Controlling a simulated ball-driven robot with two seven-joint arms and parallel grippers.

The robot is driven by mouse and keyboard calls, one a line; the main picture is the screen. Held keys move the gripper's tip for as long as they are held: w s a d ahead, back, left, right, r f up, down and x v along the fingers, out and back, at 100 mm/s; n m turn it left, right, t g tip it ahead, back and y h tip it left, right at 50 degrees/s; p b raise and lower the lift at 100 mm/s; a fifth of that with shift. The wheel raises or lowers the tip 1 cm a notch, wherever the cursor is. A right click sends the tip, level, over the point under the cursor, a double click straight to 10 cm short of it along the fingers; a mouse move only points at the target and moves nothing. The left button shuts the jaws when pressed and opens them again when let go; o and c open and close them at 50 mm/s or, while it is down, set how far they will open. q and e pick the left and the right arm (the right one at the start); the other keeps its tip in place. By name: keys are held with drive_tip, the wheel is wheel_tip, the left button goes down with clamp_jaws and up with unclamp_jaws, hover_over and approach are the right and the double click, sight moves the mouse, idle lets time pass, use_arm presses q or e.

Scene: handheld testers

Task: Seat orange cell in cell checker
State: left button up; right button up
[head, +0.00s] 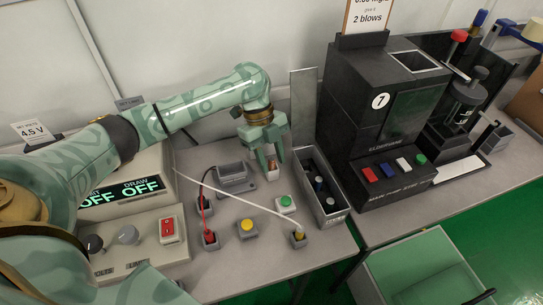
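My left gripper (272,164) points down over the bench, left of the grey bin. A small orange-brown cell (271,166) with a pale lower end shows between its fingers, which appear shut on it. The fingers partly hide it, and I cannot tell whether its lower end touches anything. The checker cannot be identified for certain; a low grey box (233,174) with a black lead stands just left of the gripper. A large grey tester (130,205) with OFF displays, a red switch and knobs stands at the left. My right gripper is out of view.
A grey bin (338,214) holds several dark and blue-topped cells. A black machine (365,105) marked 7 stands right of it. Small blocks with a yellow button (247,226) and a green button (286,202) sit in front.

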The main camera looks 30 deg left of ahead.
use_arm(q)
drive_tip(key=shift+r, duration=0.1)
